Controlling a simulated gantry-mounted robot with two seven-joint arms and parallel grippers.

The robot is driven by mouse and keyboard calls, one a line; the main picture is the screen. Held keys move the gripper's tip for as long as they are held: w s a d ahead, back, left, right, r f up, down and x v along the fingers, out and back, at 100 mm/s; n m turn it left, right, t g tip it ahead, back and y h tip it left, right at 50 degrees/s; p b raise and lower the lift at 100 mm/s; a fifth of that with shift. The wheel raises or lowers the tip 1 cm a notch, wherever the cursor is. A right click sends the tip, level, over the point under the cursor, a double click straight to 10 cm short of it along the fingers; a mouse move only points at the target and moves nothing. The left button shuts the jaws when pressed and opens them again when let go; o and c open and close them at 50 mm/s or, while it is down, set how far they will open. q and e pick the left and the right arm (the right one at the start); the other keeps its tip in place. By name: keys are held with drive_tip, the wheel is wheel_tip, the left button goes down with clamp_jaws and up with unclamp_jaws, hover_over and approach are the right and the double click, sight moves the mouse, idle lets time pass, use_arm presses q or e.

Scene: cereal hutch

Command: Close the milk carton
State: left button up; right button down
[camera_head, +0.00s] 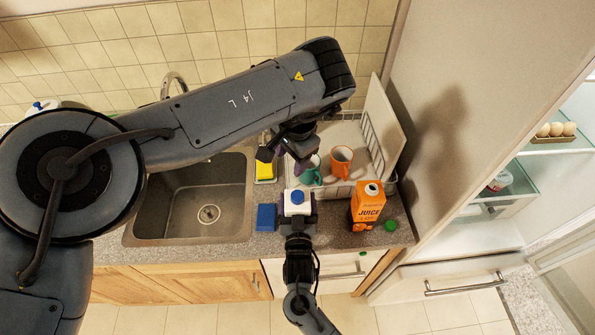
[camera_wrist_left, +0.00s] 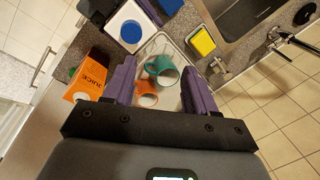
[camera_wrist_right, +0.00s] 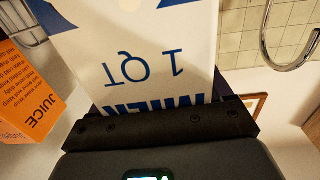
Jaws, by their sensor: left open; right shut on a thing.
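The milk carton (camera_head: 297,208) is white and stands at the counter's front, with a round blue cap (camera_head: 297,197) on top. The left wrist view also shows the white top and blue cap (camera_wrist_left: 131,32); whether the cap is fully seated I cannot tell. My right gripper (camera_head: 298,225) is shut on the carton from the front. In the right wrist view the carton's face (camera_wrist_right: 145,55) with "1 QT" fills the space between the fingers. My left gripper (camera_head: 286,160) is open and empty, above and behind the carton, with its purple fingers apart.
An orange juice carton (camera_head: 368,206) with an uncapped spout stands to the right, a green cap (camera_head: 391,225) beside it. A blue block (camera_head: 266,217) lies left of the milk. Behind are a green mug (camera_head: 311,176), an orange mug (camera_head: 341,161), a yellow sponge (camera_head: 265,171) and the sink (camera_head: 190,200).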

sight(297, 195)
use_arm(q)
drive_tip(key=s+f, duration=0.1)
drive_tip(key=s+d+f+n+g+h, duration=0.1)
drive_tip(key=shift+s+d+f+n+g, duration=0.2)
drive_tip(key=shift+f+n+g, duration=0.1)
drive_tip(key=shift+f, duration=0.1)
drive_tip(key=shift+f, duration=0.1)
drive_tip(key=shift+f, duration=3.9)
